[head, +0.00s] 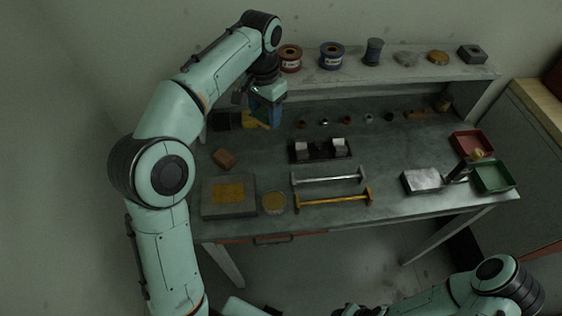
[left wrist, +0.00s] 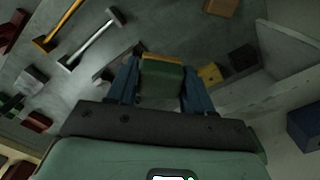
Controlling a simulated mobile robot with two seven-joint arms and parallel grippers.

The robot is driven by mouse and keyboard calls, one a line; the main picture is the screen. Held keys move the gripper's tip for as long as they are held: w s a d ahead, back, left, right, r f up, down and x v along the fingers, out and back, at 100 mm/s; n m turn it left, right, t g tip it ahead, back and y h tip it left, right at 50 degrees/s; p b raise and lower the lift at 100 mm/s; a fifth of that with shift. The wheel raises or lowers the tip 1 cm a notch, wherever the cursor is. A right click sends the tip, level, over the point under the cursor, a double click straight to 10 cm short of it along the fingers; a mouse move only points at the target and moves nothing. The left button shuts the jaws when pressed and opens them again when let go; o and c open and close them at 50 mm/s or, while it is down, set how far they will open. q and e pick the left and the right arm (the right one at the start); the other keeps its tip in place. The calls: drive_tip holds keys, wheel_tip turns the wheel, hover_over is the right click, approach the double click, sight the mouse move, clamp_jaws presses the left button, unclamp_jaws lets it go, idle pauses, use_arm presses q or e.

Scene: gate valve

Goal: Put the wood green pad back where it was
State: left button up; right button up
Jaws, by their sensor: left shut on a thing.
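My left gripper (head: 266,112) is at the back left of the workbench, fingers pointing down. In the left wrist view the left gripper (left wrist: 161,88) is shut on the wood green pad (left wrist: 162,78), a green block with a wood-coloured edge. The pad sits between the two blue fingers. In the head view the fingers largely hide the pad. The frames do not clearly show whether the pad touches the bench. My right arm is at the bottom right, and its gripper end is at the lower edge, too dark and cut off to read.
A yellow block (left wrist: 210,75) and a black block (head: 228,121) sit beside the gripper. A brown block (head: 223,158) lies nearer the front. The shelf (head: 400,75) with spools runs behind. A black holder (head: 320,152), two bars and red and green trays (head: 493,178) are to the right.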

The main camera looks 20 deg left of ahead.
use_arm(q)
drive_tip(key=shift+f, duration=0.2)
wheel_tip(320, 180, down, 8)
drive_tip(key=b, duration=0.3)
hover_over(269, 167)
wheel_tip(269, 167, down, 7)
drive_tip(key=shift+r+b, duration=0.15)
drive_tip(key=shift+b, duration=0.15)
drive_tip(key=shift+f+b, duration=0.3)
drive_tip(key=shift+f, duration=2.05)
use_arm(e)
drive_tip(key=s+f, duration=0.3)
drive_tip(key=f, duration=0.2)
drive_tip(key=shift+s+f, duration=0.2)
drive_tip(key=shift+s, duration=0.1)
use_arm(q)
drive_tip(key=shift+f, duration=0.2)
drive_tip(key=o, duration=0.9)
drive_tip(key=shift+o, duration=0.2)
use_arm(e)
drive_tip(key=shift+f, duration=0.1)
use_arm(q)
drive_tip(key=shift+r, duration=0.15)
